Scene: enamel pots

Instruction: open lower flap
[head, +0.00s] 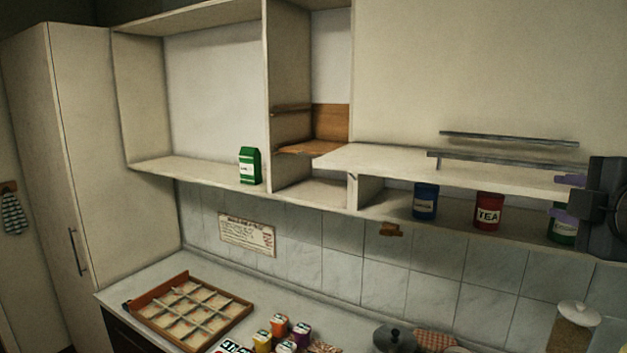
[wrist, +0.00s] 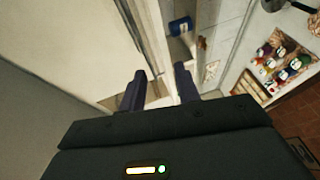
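The lower flap (head: 385,163) is a cream panel swung up and out, lying about level, with a grey bar handle (head: 500,163) on its upward face. The compartment below it is open and shows a blue tin (head: 425,201), a red TEA tin (head: 488,211) and a green tin (head: 562,227), partly hidden by my gripper. My gripper (head: 565,197) is at the flap's right end, one finger at about the panel's level and one below. In the wrist view its fingers (wrist: 160,88) are apart. Whether either finger touches the flap I cannot tell.
Above is a closed upper flap (head: 480,70) with its own bar handle (head: 508,139). A green carton (head: 249,165) stands on the open shelf at left. The counter below holds a wooden divided tray (head: 190,310), several small jars and a dark pot (head: 393,339).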

